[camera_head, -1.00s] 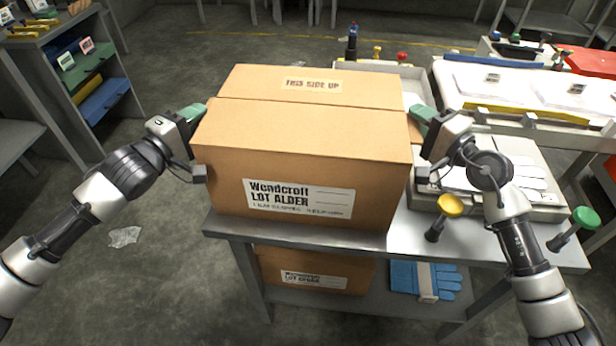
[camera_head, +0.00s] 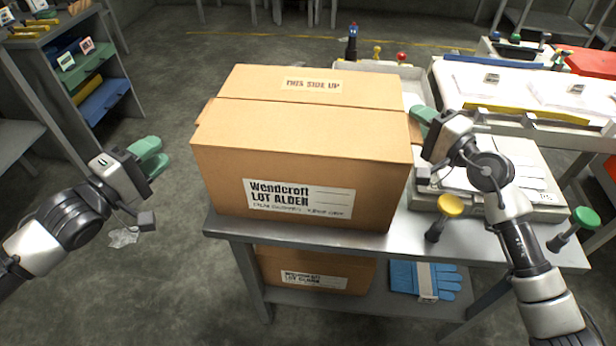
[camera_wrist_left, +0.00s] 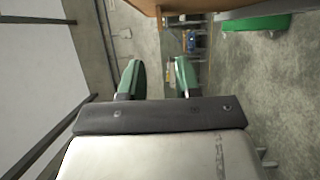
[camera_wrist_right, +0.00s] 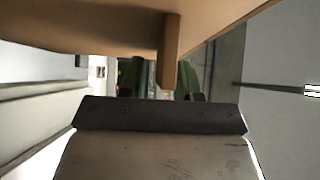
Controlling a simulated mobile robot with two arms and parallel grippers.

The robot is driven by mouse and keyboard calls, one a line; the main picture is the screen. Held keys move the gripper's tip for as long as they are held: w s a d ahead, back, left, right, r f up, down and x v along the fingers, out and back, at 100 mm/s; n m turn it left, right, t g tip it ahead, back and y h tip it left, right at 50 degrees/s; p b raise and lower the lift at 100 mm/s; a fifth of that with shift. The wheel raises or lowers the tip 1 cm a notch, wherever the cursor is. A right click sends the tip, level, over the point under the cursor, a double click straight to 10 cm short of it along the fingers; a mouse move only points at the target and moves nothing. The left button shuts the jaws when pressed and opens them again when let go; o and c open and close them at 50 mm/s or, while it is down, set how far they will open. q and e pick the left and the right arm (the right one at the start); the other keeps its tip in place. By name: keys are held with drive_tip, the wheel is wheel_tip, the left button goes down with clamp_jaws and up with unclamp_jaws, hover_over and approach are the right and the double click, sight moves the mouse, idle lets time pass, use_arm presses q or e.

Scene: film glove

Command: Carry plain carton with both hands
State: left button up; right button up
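A large brown carton (camera_head: 300,135) with a "Wendcroft LOT ALDER" label and a "THIS SIDE UP" strip sits upright on the metal table (camera_head: 300,236). A brown tab sticks out at its left side, and another shows at its right. My left gripper (camera_head: 150,155) is open and empty, well apart from the carton's left side. In the left wrist view its green fingers (camera_wrist_left: 160,78) stand apart with nothing between. My right gripper (camera_head: 422,118) is at the carton's right side. In the right wrist view, the tab (camera_wrist_right: 171,50) reaches between its fingers, with a gap on one side.
A second labelled brown carton (camera_head: 314,270) and blue gloves (camera_head: 425,280) lie on the shelf below. Yellow (camera_head: 450,206) and green (camera_head: 585,218) knobs stand near the table's right front. A shelf unit (camera_head: 70,75) stands at the back left. Floor left of the table is mostly clear.

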drive_tip(key=v, duration=1.2)
